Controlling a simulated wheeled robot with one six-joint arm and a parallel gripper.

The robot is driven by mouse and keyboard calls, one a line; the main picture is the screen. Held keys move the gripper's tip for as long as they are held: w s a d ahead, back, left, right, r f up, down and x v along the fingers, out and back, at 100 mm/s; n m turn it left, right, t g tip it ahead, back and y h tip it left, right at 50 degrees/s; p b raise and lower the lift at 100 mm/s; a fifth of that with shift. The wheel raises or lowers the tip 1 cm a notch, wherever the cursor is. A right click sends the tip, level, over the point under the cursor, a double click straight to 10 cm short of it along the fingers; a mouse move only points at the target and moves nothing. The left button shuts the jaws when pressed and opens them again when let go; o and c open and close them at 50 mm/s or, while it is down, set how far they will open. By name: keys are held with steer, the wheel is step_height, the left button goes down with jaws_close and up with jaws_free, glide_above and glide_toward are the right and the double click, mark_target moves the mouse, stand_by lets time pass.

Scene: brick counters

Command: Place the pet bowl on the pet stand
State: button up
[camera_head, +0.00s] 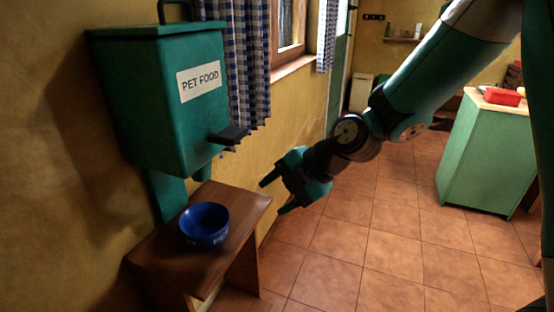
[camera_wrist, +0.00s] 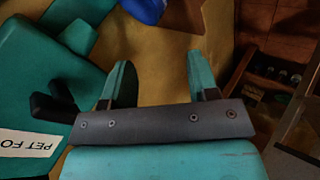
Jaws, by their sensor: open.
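The blue pet bowl (camera_head: 204,224) sits upright on a low brown wooden stand (camera_head: 246,204), below the green pet food dispenser (camera_head: 150,90). The stand looks like the pet stand. My gripper (camera_head: 272,198) is open and empty. It is in the air to the right of the bowl, apart from it, with its fingers pointing left toward the stand. In the wrist view both fingers (camera_wrist: 158,78) are spread with nothing between them. A blue patch (camera_wrist: 183,14) at the top edge there looks like part of the bowl, mostly cut off.
The dispenser's black lever (camera_head: 230,135) juts out above the stand, near my gripper. The yellow wall with a window and checked curtain (camera_head: 245,60) runs behind. A green counter (camera_head: 480,155) with a red container (camera_head: 502,96) stands at right. The tiled floor between is clear.

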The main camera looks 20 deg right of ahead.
mark_target(223, 229)
steer(key=shift+w, duration=0.15)
steer(key=x, duration=1.7)
steer(key=shift+w+a+p, duration=0.1)
steer(key=shift+w+p, duration=0.05)
steer(key=shift+p, duration=0.25)
steer(key=shift+c, duration=0.4)
jaws_close()
